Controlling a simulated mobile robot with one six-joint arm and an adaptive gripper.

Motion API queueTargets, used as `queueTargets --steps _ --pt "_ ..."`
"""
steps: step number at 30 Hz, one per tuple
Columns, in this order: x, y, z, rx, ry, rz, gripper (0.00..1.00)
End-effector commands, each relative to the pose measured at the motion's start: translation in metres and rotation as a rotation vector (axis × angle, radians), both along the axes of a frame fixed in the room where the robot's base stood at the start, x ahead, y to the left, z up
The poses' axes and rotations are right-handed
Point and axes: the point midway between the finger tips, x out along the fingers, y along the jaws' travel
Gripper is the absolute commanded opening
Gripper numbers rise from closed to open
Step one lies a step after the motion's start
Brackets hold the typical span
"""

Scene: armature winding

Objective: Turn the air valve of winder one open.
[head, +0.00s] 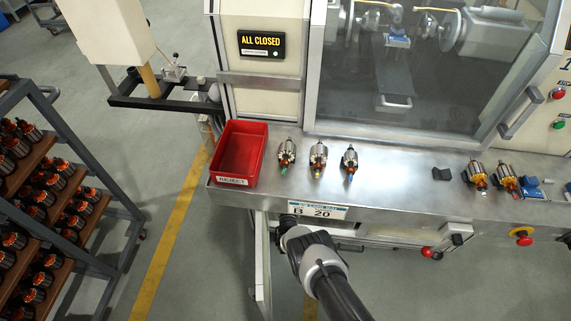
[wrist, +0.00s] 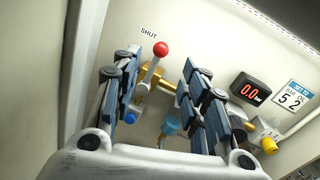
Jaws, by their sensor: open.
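In the wrist view the air valve has a lever with a red ball knob (wrist: 161,48) and a brass-coloured pipe body (wrist: 160,82). The lever stands up at a slant, with its knob just right of the printed word SHUT. My gripper (wrist: 160,64) is open, one finger on each side of the lever in the picture. I see no clear contact, and the depth between fingers and lever is hard to judge. A digital gauge (wrist: 250,91) right of the valve reads 0.0. In the head view my gripper is hidden below the bench edge.
A set-to card (wrist: 292,97) and a yellow knob (wrist: 268,145) are at right in the wrist view; a blue knob (wrist: 171,125) is below the valve. Above, the steel bench (head: 400,190) holds a red reject bin (head: 240,153) and several armatures. A rack (head: 75,180) stands left.

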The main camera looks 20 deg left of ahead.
Motion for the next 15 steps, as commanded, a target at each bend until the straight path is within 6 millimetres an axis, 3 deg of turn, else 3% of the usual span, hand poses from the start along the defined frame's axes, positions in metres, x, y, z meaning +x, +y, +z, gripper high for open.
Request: queueTargets --steps 6,15 --pt "0.045 0.02 -0.005 0.003 -0.003 -0.005 0.41" --pt "0.084 0.038 -0.005 0.001 0.0 0.0 0.41"
